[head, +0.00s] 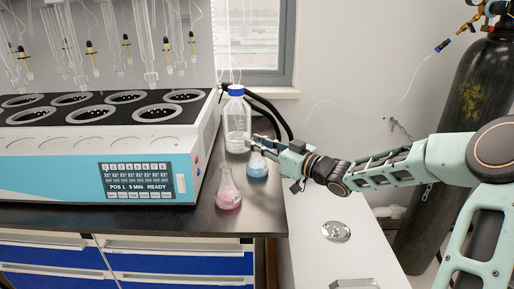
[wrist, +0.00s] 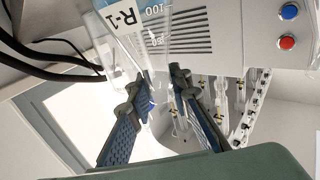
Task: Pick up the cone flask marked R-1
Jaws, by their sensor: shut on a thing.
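The cone flask marked R-1 (wrist: 128,20) fills the top of the wrist view, its label and volume marks showing. Its narrow neck runs between the two blue ridged fingers of my gripper (wrist: 160,84), which is shut on it. In the head view, my gripper (head: 264,144) is at the neck of a cone flask with blue liquid (head: 258,168), near the bench's right edge. Its upper part is partly hidden by the gripper. I cannot tell whether its base touches the bench. A second cone flask with pink liquid (head: 228,192) stands apart, in front and to the left.
A white bottle with a blue cap (head: 237,122) stands close behind the held flask, with black hoses beside it. The multi distiller (head: 130,150) takes up the bench to the left. A lower white surface (head: 335,255) and a gas cylinder (head: 455,120) are to the right.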

